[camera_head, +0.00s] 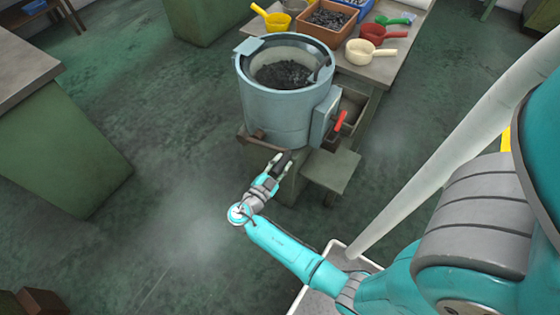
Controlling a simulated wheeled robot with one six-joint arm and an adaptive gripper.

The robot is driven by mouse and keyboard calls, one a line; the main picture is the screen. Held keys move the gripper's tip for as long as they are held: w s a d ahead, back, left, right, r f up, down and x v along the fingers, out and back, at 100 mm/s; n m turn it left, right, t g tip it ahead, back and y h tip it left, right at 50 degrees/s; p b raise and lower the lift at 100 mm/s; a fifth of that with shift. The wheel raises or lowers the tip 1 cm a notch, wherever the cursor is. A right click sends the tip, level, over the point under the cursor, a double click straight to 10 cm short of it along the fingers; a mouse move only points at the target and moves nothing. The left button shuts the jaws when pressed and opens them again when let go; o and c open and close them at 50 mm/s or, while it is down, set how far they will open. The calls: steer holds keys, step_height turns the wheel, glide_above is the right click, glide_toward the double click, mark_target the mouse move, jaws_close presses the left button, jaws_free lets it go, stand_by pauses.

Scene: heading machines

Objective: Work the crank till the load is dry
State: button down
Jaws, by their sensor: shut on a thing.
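A round grey-blue drum (275,112) stands upright, open at the top, with a dark load (284,75) of small pieces inside. I cannot tell whether the load is wet or dry. The crank (263,141) is a brownish bar low on the drum's front. My gripper (282,163) is at the bar's right end, in front of the drum, shut on what looks like the crank's handle. The fingers hide most of that handle. A red lever (340,120) sits on a box at the drum's right side, apart from my gripper.
A table (385,68) behind the drum holds an orange crate (324,36) of dark pieces and several scoops, including red (376,34), yellow (274,19) and cream (369,51) ones. A small grey-green stand (331,169) is right of my gripper. Open floor lies left of the drum.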

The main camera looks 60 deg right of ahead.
stand_by(0.3)
steer(key=c, duration=0.8)
jaws_free()
steer(key=shift+c, duration=0.2)
steer(key=shift+a, duration=0.15)
steer(key=a, duration=1.1)
steer(key=shift+s+a, duration=0.25)
steer(key=shift+a, duration=0.1)
steer(key=shift+f, duration=0.1)
